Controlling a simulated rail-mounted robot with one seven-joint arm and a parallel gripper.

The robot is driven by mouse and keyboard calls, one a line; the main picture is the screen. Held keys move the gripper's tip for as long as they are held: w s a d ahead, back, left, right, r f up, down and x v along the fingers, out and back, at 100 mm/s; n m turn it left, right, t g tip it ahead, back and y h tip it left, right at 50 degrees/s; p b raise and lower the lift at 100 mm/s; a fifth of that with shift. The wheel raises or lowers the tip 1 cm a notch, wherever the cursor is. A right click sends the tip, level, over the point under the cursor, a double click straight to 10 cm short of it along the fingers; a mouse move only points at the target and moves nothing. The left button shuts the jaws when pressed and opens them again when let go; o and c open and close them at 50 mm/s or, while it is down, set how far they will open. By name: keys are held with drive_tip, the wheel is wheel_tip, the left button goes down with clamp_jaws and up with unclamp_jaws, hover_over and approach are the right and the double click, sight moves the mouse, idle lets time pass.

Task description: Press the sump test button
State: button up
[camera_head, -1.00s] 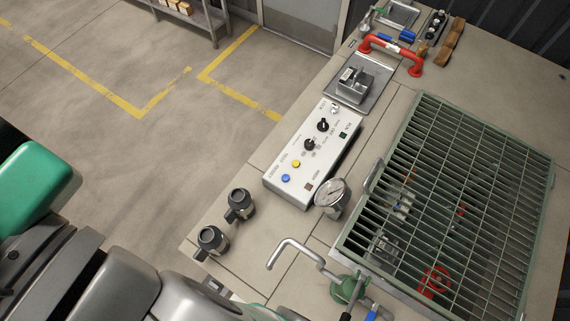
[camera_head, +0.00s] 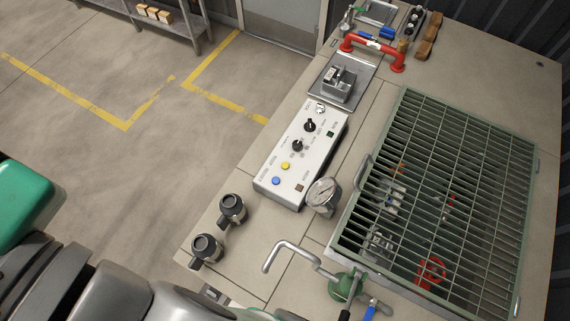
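A white control panel (camera_head: 301,155) lies on the grey bench, left of the grating. Near its lower left end are a blue button (camera_head: 276,181) and a yellow button (camera_head: 285,166). Two black knobs (camera_head: 297,146) sit further up, with a small green element (camera_head: 330,134) and a dark square (camera_head: 299,188) along its right side. The labels are too small to read, so I cannot tell which one is the sump test button. My arm's links fill the lower left. My gripper is not in view.
A pressure gauge (camera_head: 323,195) stands right beside the panel. Two black fittings (camera_head: 232,208) are at the bench's left edge. A green grating (camera_head: 440,190) covers the right side. A bent handle (camera_head: 289,249) is in front, a red pipe (camera_head: 372,46) behind.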

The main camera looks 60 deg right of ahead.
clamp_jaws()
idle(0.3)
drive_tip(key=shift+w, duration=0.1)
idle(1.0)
